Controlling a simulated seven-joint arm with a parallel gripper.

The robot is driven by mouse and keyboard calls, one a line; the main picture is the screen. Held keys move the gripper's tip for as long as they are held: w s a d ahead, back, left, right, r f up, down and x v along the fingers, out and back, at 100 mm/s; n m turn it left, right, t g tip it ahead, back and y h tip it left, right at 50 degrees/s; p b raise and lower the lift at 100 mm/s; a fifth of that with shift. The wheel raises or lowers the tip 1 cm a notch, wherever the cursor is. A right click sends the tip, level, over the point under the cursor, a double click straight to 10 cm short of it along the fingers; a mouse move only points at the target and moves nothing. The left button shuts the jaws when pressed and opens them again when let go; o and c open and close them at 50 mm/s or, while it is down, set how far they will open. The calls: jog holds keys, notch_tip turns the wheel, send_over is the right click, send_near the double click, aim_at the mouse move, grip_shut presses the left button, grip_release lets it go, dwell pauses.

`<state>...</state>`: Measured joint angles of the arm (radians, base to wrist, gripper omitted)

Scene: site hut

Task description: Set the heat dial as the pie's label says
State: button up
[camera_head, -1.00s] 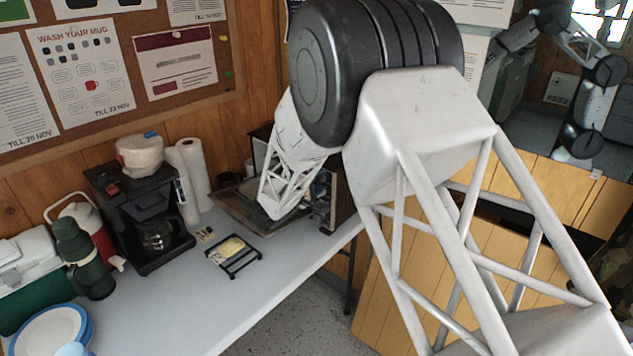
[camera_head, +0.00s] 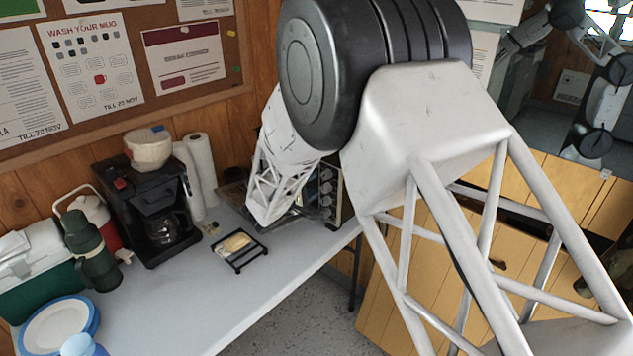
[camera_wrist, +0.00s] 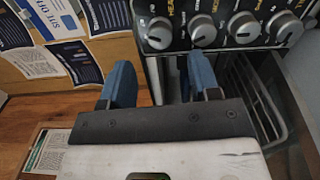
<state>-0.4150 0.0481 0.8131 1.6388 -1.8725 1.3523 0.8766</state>
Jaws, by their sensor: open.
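The oven's dark control panel (camera_wrist: 225,12) carries a row of several grey round dials at the top of the wrist view. The first dial (camera_wrist: 158,34), the second dial (camera_wrist: 202,31) and the third dial (camera_wrist: 243,27) are plain there. Upright lettering starting "HEA" stands between the first two; I cannot tell which dial it names. My gripper (camera_wrist: 159,72) is open and empty, its blue fingertips just below these two dials in the picture. In the head view a pale yellow item, perhaps the pie (camera_head: 235,242), lies on a black wire rack. I cannot read any label on it.
The oven (camera_head: 332,190) is partly hidden behind my arm; a wire shelf (camera_wrist: 262,105) shows in the wrist view. A coffee maker (camera_head: 150,215), paper rolls (camera_head: 199,170), a green flask (camera_head: 88,252) and plates (camera_head: 58,325) stand left. The table front (camera_head: 215,305) is clear.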

jog(key=shift+v, duration=1)
jog(key=s+d+r+m+g+y, duration=0.1)
jog(key=s+d+r+m+g, duration=0.2)
jog(key=s+d+r+g, duration=0.45)
jog(key=s+d+r+m+g+y, duration=0.1)
jog(key=s+d+r+m+g, duration=0.3)
jog(key=s+d, duration=0.8)
jog(key=s+r+m+y, duration=0.1)
jog(key=s+y, duration=0.4)
jog(key=s, duration=0.9)
jog(key=s+a+r+m+t+y, duration=0.1)
jog(key=s+r+y, duration=0.3)
jog(key=s, duration=0.9)
jog(key=shift+s+m+y, duration=0.4)
jog(key=shift+m+y, duration=0.2)
jog(key=shift+y, duration=0.3)
